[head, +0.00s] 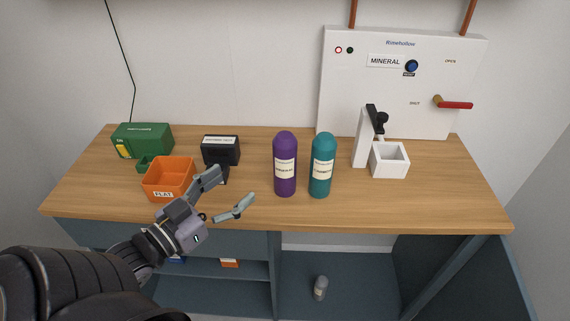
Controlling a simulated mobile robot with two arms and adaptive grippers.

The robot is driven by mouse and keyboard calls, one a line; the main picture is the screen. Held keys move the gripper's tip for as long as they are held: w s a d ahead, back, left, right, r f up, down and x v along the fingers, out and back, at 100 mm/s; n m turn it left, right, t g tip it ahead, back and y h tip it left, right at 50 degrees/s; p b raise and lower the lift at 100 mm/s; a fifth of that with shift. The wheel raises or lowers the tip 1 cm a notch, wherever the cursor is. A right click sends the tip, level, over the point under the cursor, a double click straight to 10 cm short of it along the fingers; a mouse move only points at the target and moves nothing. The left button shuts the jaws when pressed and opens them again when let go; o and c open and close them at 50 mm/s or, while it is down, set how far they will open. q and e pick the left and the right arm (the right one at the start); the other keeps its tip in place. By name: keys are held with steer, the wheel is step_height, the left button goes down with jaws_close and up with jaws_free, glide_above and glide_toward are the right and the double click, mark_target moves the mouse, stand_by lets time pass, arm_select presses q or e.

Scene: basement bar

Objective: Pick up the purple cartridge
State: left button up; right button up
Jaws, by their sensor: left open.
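The purple cartridge (285,165) stands upright on the wooden counter, with a pale label on its front. A teal cartridge (322,166) stands close beside it on the right. My left gripper (224,193) is open and empty, to the left of the purple cartridge and apart from it. Its fingers are spread, one near the black box and one nearer the counter's front edge. My right gripper is not in the picture.
An orange bin (168,178), a green box (143,140) and a black box (221,149) stand on the left. A white dispenser with a square cup (389,160) and a wall panel (402,85) are on the right. The wooden counter (430,205) is clear at front right.

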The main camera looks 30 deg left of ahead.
mark_target(277, 154)
arm_select(q)
steer(key=w, duration=0.3)
steer(key=w+p, duration=0.1)
steer(key=w, duration=0.3)
steer(key=w+d+p, duration=0.1)
steer(key=w, duration=0.3)
steer(key=shift+r, duration=0.2)
steer(key=shift+w+d+f+p, duration=0.1)
steer(key=shift+w+p, duration=0.25)
steer(key=shift+w, duration=0.6)
steer(key=w, duration=0.1)
steer(key=w+p, duration=0.1)
steer(key=w, duration=0.1)
steer(key=shift+w+d+f+p, duration=0.1)
steer(key=shift+w+d+p, duration=0.15)
steer(key=shift+p, duration=0.1)
steer(key=shift+w+d+f, duration=0.1)
steer(key=shift+w+f, duration=0.05)
steer(key=shift+w, duration=0.35)
steer(key=shift+s, duration=0.1)
steer(key=shift+c, duration=0.2)
jaws_close()
